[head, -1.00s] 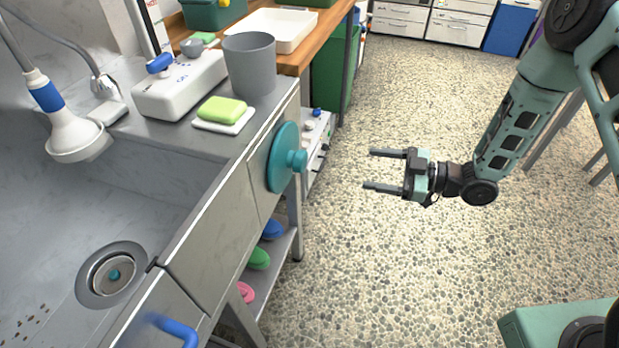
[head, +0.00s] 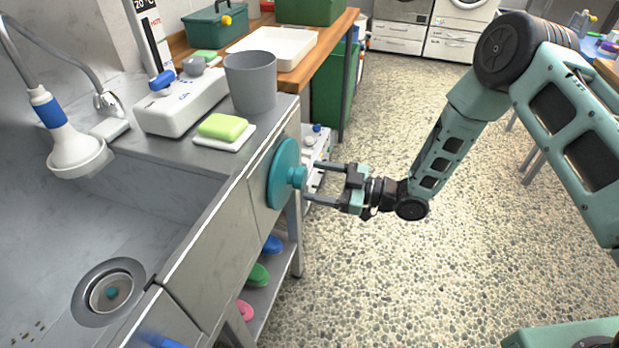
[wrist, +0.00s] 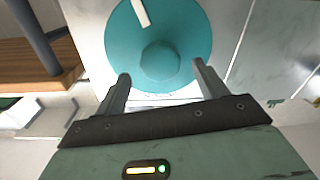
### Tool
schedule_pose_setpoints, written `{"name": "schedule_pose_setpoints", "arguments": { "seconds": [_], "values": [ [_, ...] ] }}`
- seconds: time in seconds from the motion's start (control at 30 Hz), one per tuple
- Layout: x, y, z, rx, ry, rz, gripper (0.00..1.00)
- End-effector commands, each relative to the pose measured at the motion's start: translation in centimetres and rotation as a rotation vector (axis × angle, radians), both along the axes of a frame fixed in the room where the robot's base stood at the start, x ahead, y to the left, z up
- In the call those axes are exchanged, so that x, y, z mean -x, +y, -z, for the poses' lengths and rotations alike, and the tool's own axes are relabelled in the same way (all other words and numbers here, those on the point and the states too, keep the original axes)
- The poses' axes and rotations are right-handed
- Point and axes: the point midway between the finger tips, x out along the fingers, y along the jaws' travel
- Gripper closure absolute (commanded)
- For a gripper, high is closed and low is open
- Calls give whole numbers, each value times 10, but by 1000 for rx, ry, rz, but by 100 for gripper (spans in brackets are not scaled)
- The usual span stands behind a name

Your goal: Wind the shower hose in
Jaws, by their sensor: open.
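A teal round disc (head: 279,172) with a knob (head: 297,177) at its middle is mounted on the front panel of the sink unit. My gripper (head: 306,184) is open, and its two fingers reach toward the knob. In the wrist view the knob (wrist: 160,60) lies just beyond and between the fingertips (wrist: 160,72), and a white mark shows on the disc. I cannot tell whether the fingers touch anything. The shower head (head: 78,153) with a blue collar hangs at the left over the sink, and its grey hose (head: 60,40) runs behind it.
Coloured items lie on the shelf below. The pebbled floor (head: 400,290) is clear.

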Motion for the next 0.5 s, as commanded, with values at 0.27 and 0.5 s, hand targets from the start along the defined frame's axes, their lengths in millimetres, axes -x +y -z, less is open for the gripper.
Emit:
{"name": "schedule_pose_setpoints", "arguments": {
  "seconds": [0.27,0.5],
  "values": [
    [-8,25,0,0,0,-1,28],
    [-8,26,0,1,0,0,28]
  ]
}}
